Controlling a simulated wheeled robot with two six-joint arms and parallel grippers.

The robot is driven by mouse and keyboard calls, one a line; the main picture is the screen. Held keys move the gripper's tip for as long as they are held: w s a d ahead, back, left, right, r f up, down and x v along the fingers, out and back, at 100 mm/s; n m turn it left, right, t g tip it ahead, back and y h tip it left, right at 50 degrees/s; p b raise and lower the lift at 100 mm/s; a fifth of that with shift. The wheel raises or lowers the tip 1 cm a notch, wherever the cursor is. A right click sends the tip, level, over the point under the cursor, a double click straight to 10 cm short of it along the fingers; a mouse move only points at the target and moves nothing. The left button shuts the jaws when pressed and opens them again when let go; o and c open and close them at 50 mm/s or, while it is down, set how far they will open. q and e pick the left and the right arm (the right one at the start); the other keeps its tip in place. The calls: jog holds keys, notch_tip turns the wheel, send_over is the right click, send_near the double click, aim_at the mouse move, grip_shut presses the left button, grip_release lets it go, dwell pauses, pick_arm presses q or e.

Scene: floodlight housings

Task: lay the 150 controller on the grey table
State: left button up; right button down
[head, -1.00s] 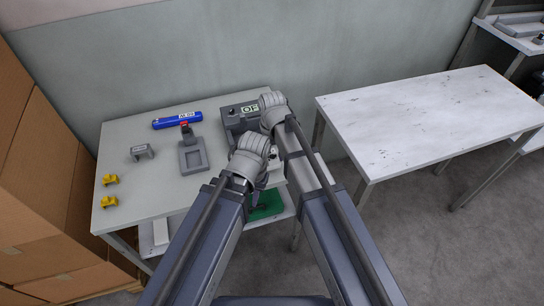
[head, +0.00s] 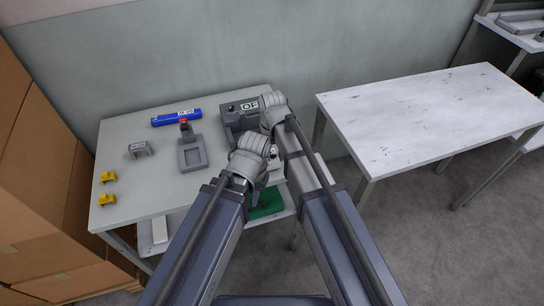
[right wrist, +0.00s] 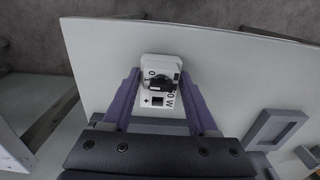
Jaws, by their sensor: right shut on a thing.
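The 150 controller (right wrist: 157,100) is a small white block with dark printing and a black knob. In the right wrist view it sits between the purple fingers of my right gripper (right wrist: 159,80), which is shut on it. The pale grey table (right wrist: 105,50) lies behind it; I cannot tell whether the controller touches it. In the head view the grey table (head: 166,190) stands at the left, with both my wrists over its right side. My arms hide the controller there.
On the grey table are a blue cylinder (head: 177,118), a grey stand (head: 191,152), a small grey bracket (head: 139,149), two yellow pieces (head: 107,178) and a dark grey box (head: 238,116). A white table (head: 430,115) stands right; cartons (head: 40,160) stand left.

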jog(key=shift+f+b, duration=0.45)
jog(key=shift+f, duration=0.1)
jog(key=shift+c, duration=0.5)
grip_release()
jog(key=shift+r, duration=0.15)
notch_tip(320, 180, up, 8)
jog(key=p, duration=0.8)
jog(key=s+d, duration=0.2)
jog(key=s, duration=0.5)
jog(key=s+d+h, duration=0.1)
jog(key=s+d, duration=0.2)
jog(key=s, duration=0.5)
jog(key=shift+s+d, duration=0.2)
jog(key=shift+d, duration=0.1)
